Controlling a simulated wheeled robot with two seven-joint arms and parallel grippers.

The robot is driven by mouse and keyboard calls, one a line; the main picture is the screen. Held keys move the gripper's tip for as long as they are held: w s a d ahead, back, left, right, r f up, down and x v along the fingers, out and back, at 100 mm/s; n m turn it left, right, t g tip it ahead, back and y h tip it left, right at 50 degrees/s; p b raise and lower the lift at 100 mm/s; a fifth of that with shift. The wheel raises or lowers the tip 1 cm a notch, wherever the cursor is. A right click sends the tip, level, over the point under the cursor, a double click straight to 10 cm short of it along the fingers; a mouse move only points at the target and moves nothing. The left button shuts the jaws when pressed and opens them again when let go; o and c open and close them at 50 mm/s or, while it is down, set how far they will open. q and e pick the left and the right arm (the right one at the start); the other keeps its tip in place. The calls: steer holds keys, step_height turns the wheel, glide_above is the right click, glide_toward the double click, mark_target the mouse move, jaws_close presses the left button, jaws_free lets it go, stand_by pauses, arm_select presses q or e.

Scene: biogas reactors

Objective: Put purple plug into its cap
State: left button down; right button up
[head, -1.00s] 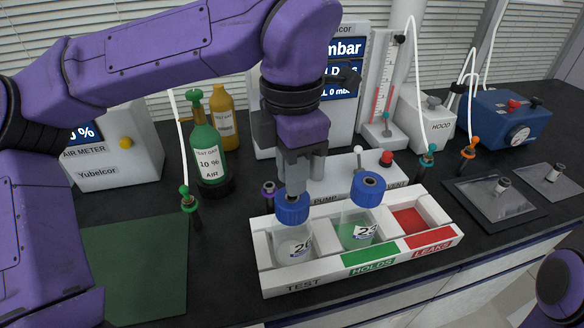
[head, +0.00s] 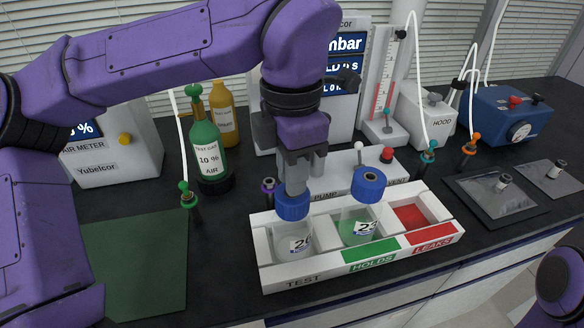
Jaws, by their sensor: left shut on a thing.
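My left gripper (head: 293,190) points straight down with its fingers closed, right above the blue lid (head: 293,206) of the left bottle (head: 292,243) in the tray. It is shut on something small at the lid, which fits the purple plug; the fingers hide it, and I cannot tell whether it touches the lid. A small purple-ringed cap (head: 268,186) on a black body stands on the bench just behind the tray, left of the fingers. Its top shows a dark opening and no hose. My right gripper is not in view.
The white tray (head: 284,280) also holds a second blue-lidded bottle (head: 360,225) and an empty red bay (head: 410,216). Green (head: 187,190), teal (head: 428,151) and orange (head: 470,142) hosed plugs stand around. A green gas bottle (head: 208,150) stands behind left; a green mat (head: 135,265) is clear.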

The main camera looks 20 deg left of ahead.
arm_select(q)
steer(key=shift+f, duration=0.5)
stand_by(0.4)
steer(key=c, duration=1)
jaws_free()
steer(key=shift+o, duration=0.2)
step_height(320, 180, up, 10)
steer(key=shift+r+p, duration=0.1)
steer(key=shift+p, duration=0.8)
steer(key=shift+r, duration=0.25)
